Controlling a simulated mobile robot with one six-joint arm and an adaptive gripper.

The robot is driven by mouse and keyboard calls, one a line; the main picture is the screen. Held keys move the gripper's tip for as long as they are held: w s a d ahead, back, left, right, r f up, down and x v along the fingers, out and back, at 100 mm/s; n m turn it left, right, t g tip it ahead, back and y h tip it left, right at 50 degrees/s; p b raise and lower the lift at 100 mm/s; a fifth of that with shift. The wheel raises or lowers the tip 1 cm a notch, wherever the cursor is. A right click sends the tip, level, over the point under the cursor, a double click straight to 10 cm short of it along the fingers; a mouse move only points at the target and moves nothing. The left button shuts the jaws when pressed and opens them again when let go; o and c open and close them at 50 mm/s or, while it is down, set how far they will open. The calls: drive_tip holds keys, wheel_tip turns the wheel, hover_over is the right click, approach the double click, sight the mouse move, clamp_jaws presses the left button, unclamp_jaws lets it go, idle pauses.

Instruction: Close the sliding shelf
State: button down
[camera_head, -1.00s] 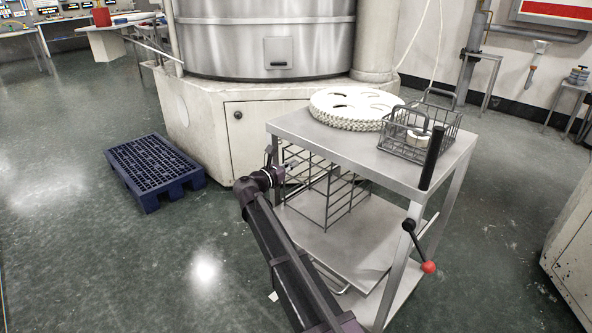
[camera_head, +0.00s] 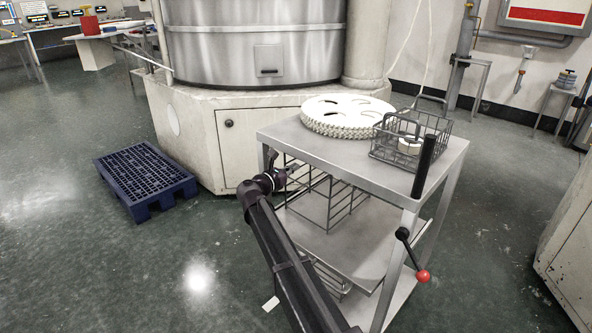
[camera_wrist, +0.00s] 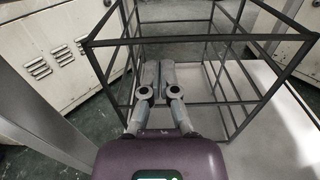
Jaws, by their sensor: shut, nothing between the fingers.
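The sliding shelf (camera_head: 345,246) is a flat grey metal plate at mid-height in a steel trolley, beneath its top (camera_head: 300,140). An open wire rack (camera_head: 331,205) stands on the shelf's left part. In the head view my gripper (camera_head: 291,172) is at the trolley's left side, below the top, beside the rack. The wrist view shows its two fingers (camera_wrist: 157,72) shut together and empty, pointing in among the rack bars (camera_wrist: 216,42). The pale shelf surface (camera_wrist: 292,112) lies to the right there. Whether the fingers touch a bar I cannot tell.
A white toothed disc (camera_head: 345,114) and a wire basket (camera_head: 425,128) sit on the trolley top. A red-knobbed lever (camera_head: 422,276) sticks out at the trolley's right. A blue pallet (camera_head: 145,178) lies left. Floor between pallet and trolley is clear.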

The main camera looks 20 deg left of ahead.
drive_tip(key=shift+s+a, duration=0.1)
drive_tip(key=shift+s, duration=0.05)
drive_tip(key=v, duration=1.3)
drive_tip(key=shift+s, duration=0.3)
